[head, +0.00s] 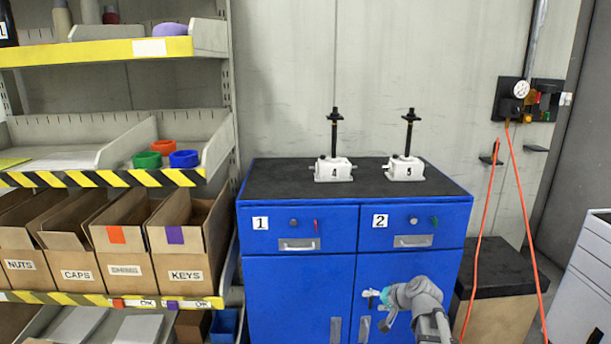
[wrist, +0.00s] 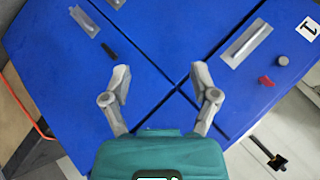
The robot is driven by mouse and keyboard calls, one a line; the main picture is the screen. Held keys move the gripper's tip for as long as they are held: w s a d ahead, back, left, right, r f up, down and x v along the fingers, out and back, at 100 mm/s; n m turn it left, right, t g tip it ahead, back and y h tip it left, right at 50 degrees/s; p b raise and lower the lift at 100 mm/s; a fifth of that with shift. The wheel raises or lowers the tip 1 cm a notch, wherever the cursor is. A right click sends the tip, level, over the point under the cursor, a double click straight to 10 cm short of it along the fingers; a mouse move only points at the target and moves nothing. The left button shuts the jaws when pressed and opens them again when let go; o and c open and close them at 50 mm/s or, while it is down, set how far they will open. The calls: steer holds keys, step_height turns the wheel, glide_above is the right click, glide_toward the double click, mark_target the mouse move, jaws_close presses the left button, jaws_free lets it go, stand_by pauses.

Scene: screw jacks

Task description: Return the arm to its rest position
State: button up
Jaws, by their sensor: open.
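My gripper (wrist: 160,82) is open and empty in the wrist view, its two grey fingers apart in front of the blue cabinet (wrist: 150,25). In the head view my gripper (head: 377,308) and part of my arm show at the lower right, before the lower doors of the blue cabinet (head: 297,285). Two white screw jacks with black spindles stand upright on the black cabinet top: jack 4 (head: 333,169) on the left and jack 5 (head: 404,168) on the right. Drawers 1 and 2 look shut.
A shelf rack at left holds cardboard boxes (head: 185,250) and a bin with green, orange and blue rings (head: 183,158). At right are a black-topped box (head: 491,263), orange hoses (head: 521,190) and a wall gauge (head: 521,90). A white cabinet (head: 590,262) stands far right.

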steer(key=s+a+f+n+g+h+p, duration=0.1)
steer(key=s+a+f+n+g+h, duration=0.2)
steer(key=s, duration=0.6)
steer(key=s+f+n+g+h, duration=0.25)
steer(key=s+g, duration=0.25)
steer(key=s, duration=0.4)
step_height(320, 180, up, 15)
steer(key=p, duration=1.4)
steer(key=shift+f+m+h, duration=0.2)
steer(key=shift+m+h, duration=0.15)
steer(key=shift+m, duration=0.1)
steer(key=shift+a, duration=0.1)
